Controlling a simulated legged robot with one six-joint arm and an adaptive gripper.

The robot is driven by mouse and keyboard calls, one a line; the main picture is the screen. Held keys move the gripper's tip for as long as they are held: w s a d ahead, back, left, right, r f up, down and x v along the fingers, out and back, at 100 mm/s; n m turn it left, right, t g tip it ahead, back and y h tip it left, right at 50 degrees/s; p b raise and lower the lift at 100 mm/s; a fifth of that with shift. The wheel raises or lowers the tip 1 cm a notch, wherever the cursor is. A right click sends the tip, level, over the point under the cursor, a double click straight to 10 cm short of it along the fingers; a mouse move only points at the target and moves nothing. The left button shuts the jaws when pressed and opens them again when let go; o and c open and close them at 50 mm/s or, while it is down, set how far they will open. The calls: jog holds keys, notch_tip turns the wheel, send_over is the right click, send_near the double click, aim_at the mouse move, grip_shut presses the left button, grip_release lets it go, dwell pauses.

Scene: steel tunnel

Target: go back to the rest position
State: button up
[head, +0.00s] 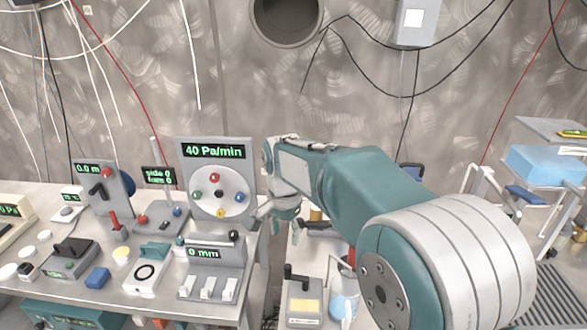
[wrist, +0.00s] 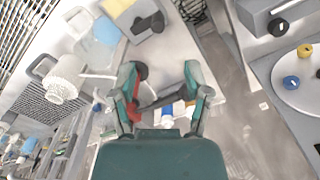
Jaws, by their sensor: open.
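My teal and grey arm reaches from the right foreground toward the middle of the head view. My gripper (head: 277,212) hangs beside the right edge of the bench, close to the grey panel (head: 183,155) reading "40 Pa/min". In the wrist view my gripper (wrist: 165,88) has its two teal fingers spread apart, with nothing held between them. Past the fingers, a pale surface with small red, blue and white items shows; these are partly hidden by the fingers.
The bench (head: 110,298) at left carries several control boxes, including one reading "0 mm" (head: 205,253). A box with a yellow square (head: 305,305) and a blue-filled vessel (head: 343,306) stand right of it. Cables hang along the wall.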

jog(key=s+d+r+n+t, duration=0.1)
jog(key=s+d+r+n, duration=0.1)
jog(key=s+d+r, duration=0.4)
jog(key=s+d+n+t, duration=0.2)
jog(key=s+d, duration=0.4)
jog(key=s, duration=0.3)
jog(key=s+d+f+n+t, duration=0.1)
jog(key=s+d+n+t, duration=0.1)
jog(key=s+d, duration=0.5)
jog(key=shift+s+f+n+t, duration=0.2)
jog(key=shift+s+n+t, duration=0.15)
jog(key=shift+s, duration=0.55)
